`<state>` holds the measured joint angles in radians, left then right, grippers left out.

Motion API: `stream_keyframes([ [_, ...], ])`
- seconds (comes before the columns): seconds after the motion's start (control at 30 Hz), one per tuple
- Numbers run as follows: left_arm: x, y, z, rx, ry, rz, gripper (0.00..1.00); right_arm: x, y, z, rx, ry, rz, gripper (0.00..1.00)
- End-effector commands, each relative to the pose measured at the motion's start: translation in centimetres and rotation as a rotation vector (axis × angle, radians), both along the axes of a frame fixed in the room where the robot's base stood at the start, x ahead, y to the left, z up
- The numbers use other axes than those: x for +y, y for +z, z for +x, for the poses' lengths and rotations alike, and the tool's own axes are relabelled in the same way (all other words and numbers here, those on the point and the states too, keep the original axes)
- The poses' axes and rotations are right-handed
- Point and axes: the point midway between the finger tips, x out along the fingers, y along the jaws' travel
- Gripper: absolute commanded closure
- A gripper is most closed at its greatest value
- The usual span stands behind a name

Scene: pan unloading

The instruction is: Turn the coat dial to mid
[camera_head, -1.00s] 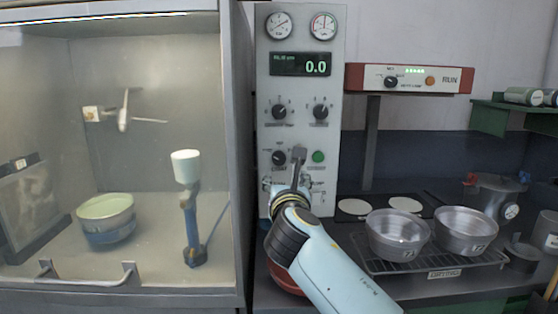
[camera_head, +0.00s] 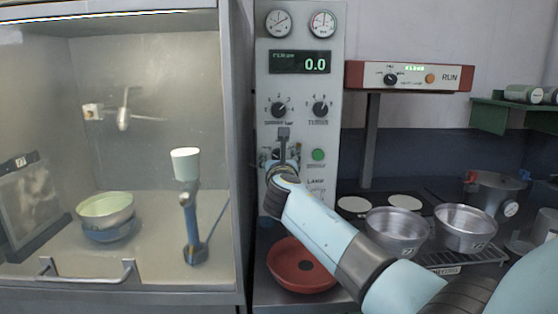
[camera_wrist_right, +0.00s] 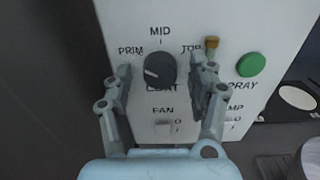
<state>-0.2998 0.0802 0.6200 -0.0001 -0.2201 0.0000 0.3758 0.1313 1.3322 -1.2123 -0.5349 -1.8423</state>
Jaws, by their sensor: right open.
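The black coat dial (camera_wrist_right: 160,69) fills the middle of the wrist view, with PRIM, MID and TOP printed around it. Its pale mark points left and slightly down, nearest the PRIM side. In the head view my gripper mostly hides the dial. My right gripper (camera_wrist_right: 161,72) is open, with one finger on each side of the dial; whether they touch it I cannot tell. In the head view the right gripper (camera_head: 283,142) is in front of the grey-white control panel (camera_head: 333,100). My left gripper is not in view.
A green spray button (camera_wrist_right: 251,65) and a small brass-coloured knob (camera_wrist_right: 212,42) are right of the dial. A fan switch (camera_wrist_right: 165,127) is below it. Two upper dials (camera_head: 278,110) (camera_head: 320,109) are above. A red bowl (camera_head: 300,275) is under my arm; metal pans (camera_head: 398,232) stand at right.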

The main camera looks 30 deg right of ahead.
Motion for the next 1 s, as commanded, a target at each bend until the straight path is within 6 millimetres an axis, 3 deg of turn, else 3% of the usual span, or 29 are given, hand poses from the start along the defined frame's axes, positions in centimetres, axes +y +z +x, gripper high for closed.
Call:
stream_keyframes([
  [0.13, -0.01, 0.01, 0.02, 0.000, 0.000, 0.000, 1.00, 0.02, 0.00, -0.03, 0.000, 0.000, 0.000, 0.44],
  [0.53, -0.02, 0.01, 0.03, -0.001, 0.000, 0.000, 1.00, 0.03, -0.01, -0.05, 0.000, 0.000, 0.000, 0.96],
  [1.0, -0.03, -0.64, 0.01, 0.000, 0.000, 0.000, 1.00, 0.02, -0.14, -0.06, -0.062, 0.000, 0.101, 0.97],
])
